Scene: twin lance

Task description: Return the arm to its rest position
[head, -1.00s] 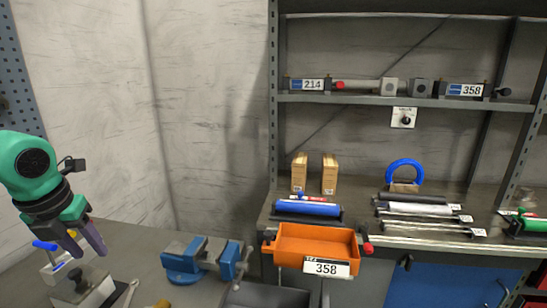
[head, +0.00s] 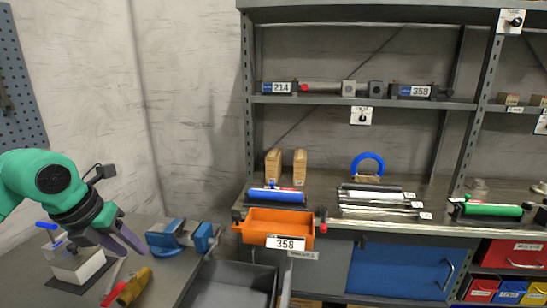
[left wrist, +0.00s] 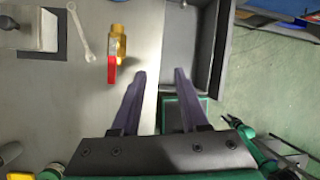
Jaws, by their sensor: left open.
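My left arm comes in from the left in the head view, green with dark joints. Its gripper (head: 128,240) hangs over the left bench, near a brass valve with a red handle (head: 133,286). In the left wrist view the two purple fingers of the left gripper (left wrist: 160,75) are apart with nothing between them. The brass valve (left wrist: 117,45) lies on the bench ahead and left of the fingers there, apart from them. My right gripper is not in view.
A blue vise (head: 170,238) stands on the bench right of the gripper. A grey bin (head: 235,278) is beside the bench edge. An orange tray marked 358 (head: 270,224) sits at the shelf front. A wrench (left wrist: 82,32) lies near the valve.

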